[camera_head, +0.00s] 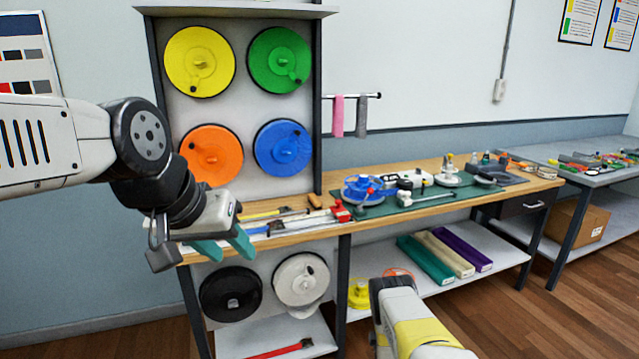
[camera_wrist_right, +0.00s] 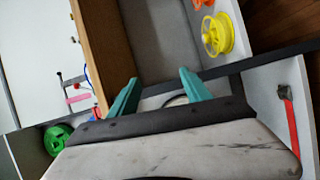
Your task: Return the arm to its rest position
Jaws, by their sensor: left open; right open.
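My left arm reaches in from the left in the head view. My left gripper (camera_head: 222,250) is open and empty, its teal fingers in front of the workbench's left end, below the orange reel (camera_head: 212,150). My right arm shows at the bottom centre of the head view, but its fingers are out of that frame. In the right wrist view my right gripper (camera_wrist_right: 160,92) is open, with two teal fingers apart and nothing between them. A yellow reel (camera_wrist_right: 217,34) and a red strap (camera_wrist_right: 288,120) lie beyond the fingers on shelf surfaces.
A wooden workbench (camera_head: 395,205) spans the middle, with a blue reel (camera_head: 365,188) and tools on it. Yellow, green, orange and blue reels hang on the panel above. Black (camera_head: 231,294) and white (camera_head: 301,279) reels are below. Wooden floor (camera_head: 560,315) is clear at the right.

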